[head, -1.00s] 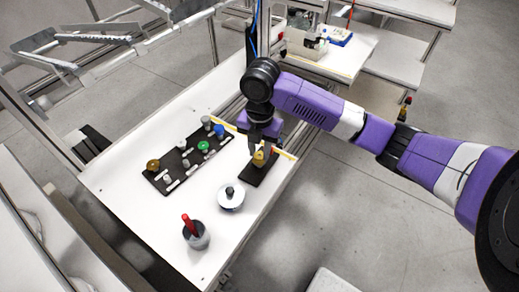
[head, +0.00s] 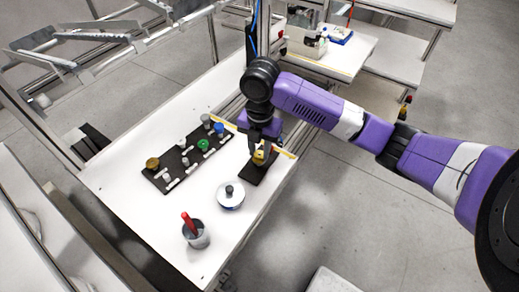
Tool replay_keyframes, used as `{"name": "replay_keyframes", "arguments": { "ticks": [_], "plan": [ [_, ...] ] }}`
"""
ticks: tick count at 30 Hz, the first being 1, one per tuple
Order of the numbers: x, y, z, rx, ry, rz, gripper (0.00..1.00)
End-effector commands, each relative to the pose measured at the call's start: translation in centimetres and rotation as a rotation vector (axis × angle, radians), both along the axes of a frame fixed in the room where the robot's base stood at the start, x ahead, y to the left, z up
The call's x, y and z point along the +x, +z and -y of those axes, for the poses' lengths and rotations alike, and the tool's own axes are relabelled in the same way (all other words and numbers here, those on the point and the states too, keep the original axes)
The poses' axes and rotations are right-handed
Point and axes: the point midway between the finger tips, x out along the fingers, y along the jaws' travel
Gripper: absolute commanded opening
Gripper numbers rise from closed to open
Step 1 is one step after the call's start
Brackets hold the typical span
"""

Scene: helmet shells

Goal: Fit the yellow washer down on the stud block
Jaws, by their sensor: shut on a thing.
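My gripper (head: 263,152) is at the right end of the white table, pointing down, shut on the small yellow washer (head: 258,158). The yellow washer is partly hidden by the fingers. Directly below is a small dark block (head: 257,175), which appears to be the stud block. Its stud is hidden by the gripper and the washer. I cannot tell whether the washer touches the block or how far down it sits.
A black board (head: 160,180) to the left carries several coloured pieces, including a brass-coloured one (head: 152,163), a green one (head: 202,145) and a blue one (head: 219,128). A white round dish (head: 231,202) and a grey cup with a red handle (head: 194,234) stand nearer the front.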

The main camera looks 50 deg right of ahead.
Motion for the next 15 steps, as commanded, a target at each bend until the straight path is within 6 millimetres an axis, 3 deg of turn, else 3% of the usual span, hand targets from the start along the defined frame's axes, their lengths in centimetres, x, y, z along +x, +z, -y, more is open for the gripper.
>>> {"name": "replay_keyframes", "arguments": {
  "ticks": [15],
  "plan": [
    [0.0,1.9,0.0,0.000,0.000,0.001,0.00]
  ]
}}
